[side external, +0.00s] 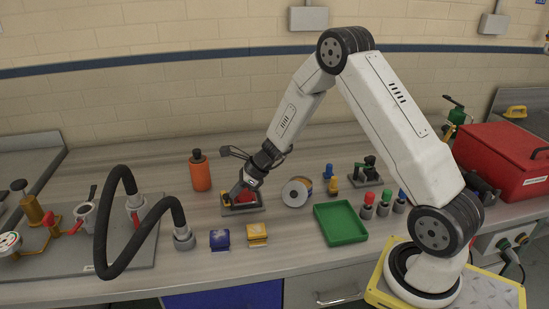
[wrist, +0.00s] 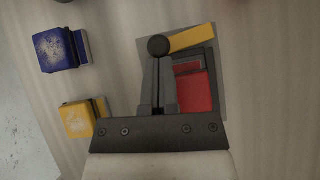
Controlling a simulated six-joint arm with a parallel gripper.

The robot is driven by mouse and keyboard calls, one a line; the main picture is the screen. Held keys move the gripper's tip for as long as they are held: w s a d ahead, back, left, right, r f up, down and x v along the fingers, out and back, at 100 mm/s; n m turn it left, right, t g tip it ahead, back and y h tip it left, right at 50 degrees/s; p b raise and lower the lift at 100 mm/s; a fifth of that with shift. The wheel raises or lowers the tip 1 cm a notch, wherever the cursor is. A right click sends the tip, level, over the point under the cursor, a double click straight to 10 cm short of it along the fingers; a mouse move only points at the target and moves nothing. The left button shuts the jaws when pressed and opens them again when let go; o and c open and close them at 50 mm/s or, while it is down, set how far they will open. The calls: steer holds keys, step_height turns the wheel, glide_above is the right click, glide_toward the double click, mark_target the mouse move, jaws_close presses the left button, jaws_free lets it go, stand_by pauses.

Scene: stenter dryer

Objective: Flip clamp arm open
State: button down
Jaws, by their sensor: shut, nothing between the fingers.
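The clamp sits on a dark grey base plate (wrist: 226,100) on the bench. It has a red block (wrist: 195,93) and a yellow bar (wrist: 192,38) angled across its far end. A round black knob (wrist: 158,46) is right at my fingertips in the wrist view; whether they touch it is unclear. My gripper (wrist: 158,66) is shut with nothing between its fingers, beside the red block.
Blue (side external: 220,239) and yellow (side external: 257,234) small blocks stand in front of the clamp. A green tray (side external: 340,223) and black hose (side external: 103,225) flank the area.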

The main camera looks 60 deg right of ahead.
steer(key=shift+a, duration=0.2)
steer(key=shift+w+a+m+t+h, duration=0.15)
steer(key=shift+a+m+t+h, duration=0.2)
steer(key=shift+m, duration=0.45)
steer(key=shift+w+a, duration=0.4)
steer(key=shift+a, duration=0.25)
steer(key=shift+w+a, duration=0.4)
steer(key=shift+a, duration=0.2)
steer(key=shift+w+a, duration=0.3)
steer(key=shift+w, duration=0.2)
steer(key=shift+w+a, duration=0.25)
steer(key=shift+w, duration=0.2)
steer(key=shift+d, duration=0.2)
